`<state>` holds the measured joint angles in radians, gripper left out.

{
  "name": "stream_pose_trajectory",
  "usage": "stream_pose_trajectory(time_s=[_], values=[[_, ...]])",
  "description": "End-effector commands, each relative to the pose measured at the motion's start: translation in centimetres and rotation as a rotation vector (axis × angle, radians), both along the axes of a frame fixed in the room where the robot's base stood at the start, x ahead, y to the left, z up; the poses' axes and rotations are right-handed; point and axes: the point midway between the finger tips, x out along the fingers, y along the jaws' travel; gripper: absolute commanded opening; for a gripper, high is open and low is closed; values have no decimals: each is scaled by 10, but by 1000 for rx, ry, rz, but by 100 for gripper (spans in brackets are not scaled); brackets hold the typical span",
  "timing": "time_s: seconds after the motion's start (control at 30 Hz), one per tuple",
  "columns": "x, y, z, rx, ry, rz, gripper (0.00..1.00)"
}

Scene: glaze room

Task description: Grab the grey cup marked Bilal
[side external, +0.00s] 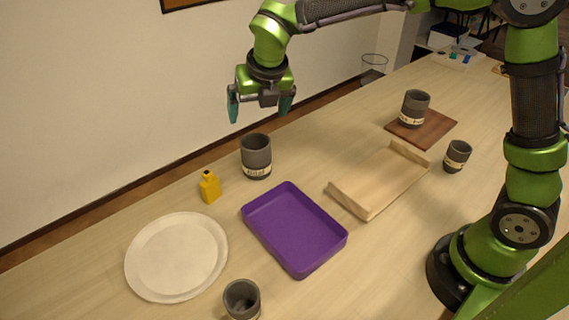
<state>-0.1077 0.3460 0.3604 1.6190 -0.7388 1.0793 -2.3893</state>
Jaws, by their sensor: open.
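Several dark grey cups with pale name bands stand on the table; the lettering is too small for me to tell which says Bilal. One cup (256,152) stands upright at the back, left of centre. Another cup (415,105) stands on a brown board (436,128) at the back right. A smaller cup (458,153) stands at the right, near my arm's base. A further cup (242,298) is at the front, partly cut off by the picture's edge. My gripper (260,106) is open and empty, pointing down, and appears above the back left-of-centre cup without touching it.
A purple tray (294,230) lies mid-table, with a pale wooden tray (380,180) to its right. A yellow bottle (210,187) and a white plate (177,256) are at the left. A wall (100,100) runs behind the table.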

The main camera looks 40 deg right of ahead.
Motion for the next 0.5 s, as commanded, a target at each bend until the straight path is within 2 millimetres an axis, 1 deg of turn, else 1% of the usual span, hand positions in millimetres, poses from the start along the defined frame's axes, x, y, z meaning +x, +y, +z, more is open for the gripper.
stream_pose_trajectory(time_s=[0.1, 0.17, 0.27, 0.5], values=[[0, -2, 0, -52, 10, 107, 100], [0, -3, -2, -63, 14, 132, 100], [4, -4, -12, -68, 17, 144, 100], [22, -8, -60, -66, 19, 142, 100]])
